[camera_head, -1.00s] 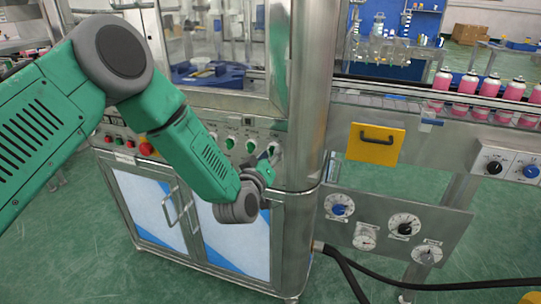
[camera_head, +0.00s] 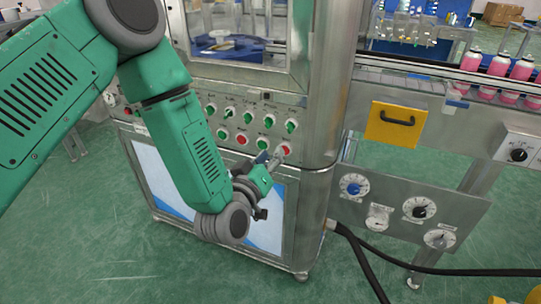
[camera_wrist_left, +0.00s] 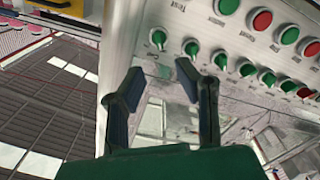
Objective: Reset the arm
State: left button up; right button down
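My left arm reaches in from the left in the camera_head view. Green knobs (camera_wrist_left: 192,48) and red buttons (camera_wrist_left: 262,20) show beyond the fingers. I cannot tell if a fingertip touches the panel. My right gripper is not in view.
A steel cabinet (camera_head: 318,205) stands below the panel. To the right are a yellow plate with a black handle (camera_head: 397,124), a panel of dials (camera_head: 398,208) and a conveyor with several pink cans (camera_head: 497,66). Black hoses (camera_head: 440,270) run right. Green floor (camera_head: 110,240) is open at lower left.

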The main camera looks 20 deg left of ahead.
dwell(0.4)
pick_arm(q)
jog(key=s+a+f+m+g+h, duration=0.1)
jog(key=s+f+m+g, duration=0.3)
jog(key=s+f+g, duration=0.8)
jog(key=s+a+f+g, duration=0.1)
jog(key=s+a+f, duration=0.1)
jog(key=s+f, duration=0.2)
jog(key=s+a+f+m+g+y, duration=0.1)
jog(key=s+f, duration=0.3)
jog(key=s, duration=0.7)
jog(key=s+a+f+m+g, duration=0.1)
jog(key=s+a+f+g, duration=0.2)
jog(key=s, duration=0.5)
notch_tip(320, 180, down, 2)
jog(key=shift+a+f+y, duration=0.1)
jog(key=shift+a+y, duration=0.2)
jog(key=shift+a, duration=0.15)
jog(key=shift+w, duration=0.2)
jog(key=shift+s, duration=0.15)
